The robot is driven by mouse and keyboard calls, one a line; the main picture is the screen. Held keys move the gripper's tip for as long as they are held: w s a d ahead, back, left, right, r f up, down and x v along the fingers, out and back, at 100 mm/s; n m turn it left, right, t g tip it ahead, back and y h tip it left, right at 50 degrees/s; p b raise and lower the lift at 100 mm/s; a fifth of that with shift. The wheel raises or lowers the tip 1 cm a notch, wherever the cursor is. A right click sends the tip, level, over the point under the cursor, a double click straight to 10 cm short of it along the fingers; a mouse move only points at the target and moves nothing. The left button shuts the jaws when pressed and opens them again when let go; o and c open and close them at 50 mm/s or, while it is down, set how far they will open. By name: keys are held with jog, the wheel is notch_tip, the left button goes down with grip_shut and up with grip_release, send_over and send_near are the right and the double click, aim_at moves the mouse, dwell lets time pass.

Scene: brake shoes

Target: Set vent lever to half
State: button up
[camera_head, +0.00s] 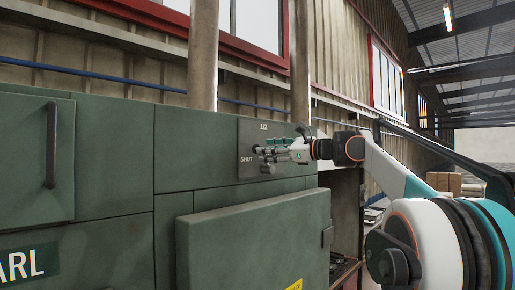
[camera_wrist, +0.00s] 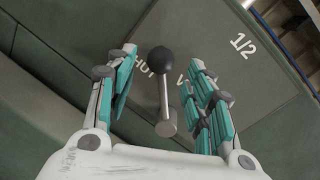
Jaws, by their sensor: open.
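The vent lever (camera_wrist: 164,95) is a pale rod with a black ball knob (camera_wrist: 161,60), rising from a grey hub (camera_wrist: 166,128). In the wrist view the knob overlaps the partly hidden "SHUT" lettering, away from the "1/2" mark (camera_wrist: 243,46). My gripper (camera_wrist: 160,66) is open, with teal-padded fingers on either side of the lever and a visible gap to each. In the head view my gripper (camera_head: 266,155) is in front of the dark dial plate (camera_head: 247,138) and hides most of the lever; "1/2" is above it and "SHUT" to its left.
The plate is on a green cabinet (camera_head: 110,150). A lower green door (camera_head: 250,240) sticks out below the plate. A dark handle (camera_head: 51,145) is at far left. Two vertical pipes (camera_head: 203,55) stand behind. Open floor space and boxes (camera_head: 445,182) are at right.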

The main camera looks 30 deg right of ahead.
jog(key=p+x, duration=0.1)
jog(key=x, duration=0.4)
jog(key=shift+a, duration=0.1)
grip_shut()
